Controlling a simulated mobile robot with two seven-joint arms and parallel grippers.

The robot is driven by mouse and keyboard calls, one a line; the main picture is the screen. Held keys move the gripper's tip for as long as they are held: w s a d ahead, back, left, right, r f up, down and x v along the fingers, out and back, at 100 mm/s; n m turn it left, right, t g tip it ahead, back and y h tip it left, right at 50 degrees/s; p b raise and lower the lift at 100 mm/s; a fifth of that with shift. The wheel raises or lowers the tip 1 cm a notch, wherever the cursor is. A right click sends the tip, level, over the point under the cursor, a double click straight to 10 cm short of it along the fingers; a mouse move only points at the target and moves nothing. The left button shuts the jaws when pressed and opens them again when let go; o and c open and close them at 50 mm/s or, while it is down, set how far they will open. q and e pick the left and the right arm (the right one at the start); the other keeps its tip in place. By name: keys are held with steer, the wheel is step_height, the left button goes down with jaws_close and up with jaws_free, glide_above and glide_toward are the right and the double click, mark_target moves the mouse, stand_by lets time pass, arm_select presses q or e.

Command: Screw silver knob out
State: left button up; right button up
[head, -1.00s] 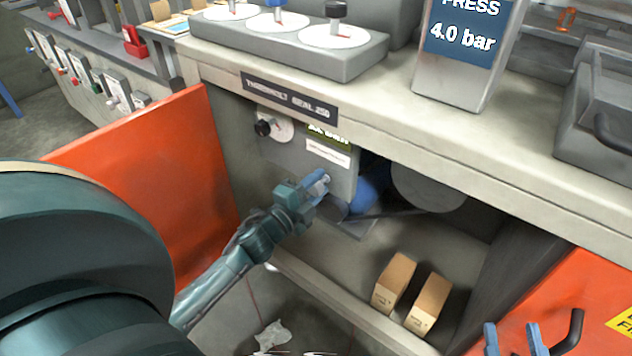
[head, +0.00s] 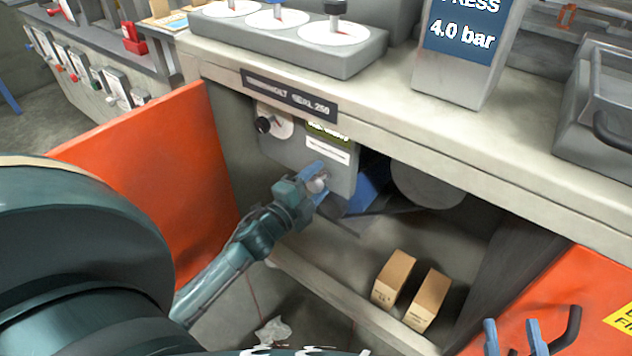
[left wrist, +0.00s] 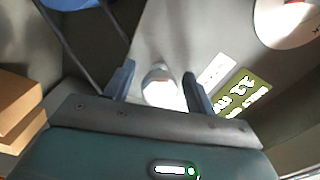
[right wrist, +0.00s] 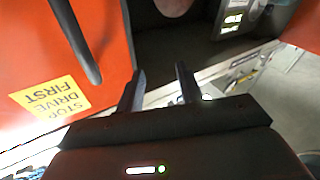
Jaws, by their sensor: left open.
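The silver knob (head: 318,184) sits low on the front of a grey box (head: 290,148) inside the open cabinet. It also shows as a bright, rounded shape in the left wrist view (left wrist: 160,85). My left gripper (head: 320,181) is open at the knob, with one finger on each side of it. In the left wrist view the knob lies between the two blue-grey fingers, and gaps show beside it. My right gripper (head: 512,326) is open and empty at the lower right, in front of the right orange door. Its spread fingers also show in the right wrist view (right wrist: 161,73).
A black knob (head: 264,125) on a white dial is at the box's upper left. Orange doors stand open at left (head: 150,165) and right (head: 560,320); the right one has a black handle (head: 570,325). Two cardboard boxes (head: 393,279) stand on the cabinet floor. The worktop (head: 380,110) overhangs.

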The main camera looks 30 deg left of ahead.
arm_select(q)
steer(key=s+a+p, duration=0.1)
steer(key=s+p, duration=0.1)
steer(key=s, duration=1.1)
arm_select(e)
steer(key=shift+w+d+m+g+h, duration=0.25)
steer(key=shift+d+m+g+h, duration=0.25)
steer(key=shift+h, duration=0.3)
